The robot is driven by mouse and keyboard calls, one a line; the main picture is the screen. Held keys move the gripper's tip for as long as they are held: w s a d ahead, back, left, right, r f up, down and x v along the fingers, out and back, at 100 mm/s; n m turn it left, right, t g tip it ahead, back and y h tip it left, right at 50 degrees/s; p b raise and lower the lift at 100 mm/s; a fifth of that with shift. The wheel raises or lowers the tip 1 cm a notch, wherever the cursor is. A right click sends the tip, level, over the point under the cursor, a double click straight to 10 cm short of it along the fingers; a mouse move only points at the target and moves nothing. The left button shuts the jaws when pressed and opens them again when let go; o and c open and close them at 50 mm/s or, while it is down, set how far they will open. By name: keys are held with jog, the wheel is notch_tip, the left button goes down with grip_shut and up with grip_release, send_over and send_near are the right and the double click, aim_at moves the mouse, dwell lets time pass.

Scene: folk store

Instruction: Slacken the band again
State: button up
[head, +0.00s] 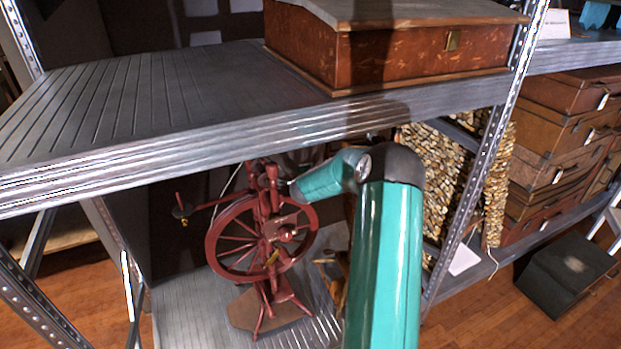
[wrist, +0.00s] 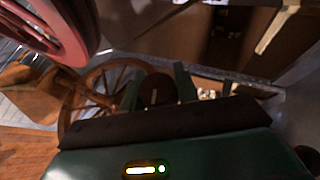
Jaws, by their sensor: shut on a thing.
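A red spinning wheel (head: 262,238) stands upright on the lower metal shelf, with its spoked wheel facing my body camera. My green arm reaches in from the right, and its end meets the upper part of the spinning wheel. In the wrist view my gripper (wrist: 158,82) has its two green fingers on either side of a round dark-brown knob (wrist: 155,92) and is shut on it. Part of the red rim (wrist: 48,28) shows at the upper left there. The fingers are hidden in the head view. I cannot make out the band or its tension.
The upper shelf (head: 130,95) runs close above the spinning wheel and bears a reddish-brown box (head: 400,58). A metal post (head: 487,150) stands at the right. A second, brown spoked wheel (wrist: 112,78) shows behind in the wrist view. Stacked suitcases (head: 560,125) stand farther right.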

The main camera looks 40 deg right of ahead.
jog(key=shift+r+g, duration=0.1)
jog(key=shift+g, duration=0.3)
dwell(0.3)
jog(key=o, duration=1)
jog(key=shift+s+d+f+t, duration=0.1)
jog(key=shift+f+t, duration=0.1)
jog(key=shift+t, duration=0.1)
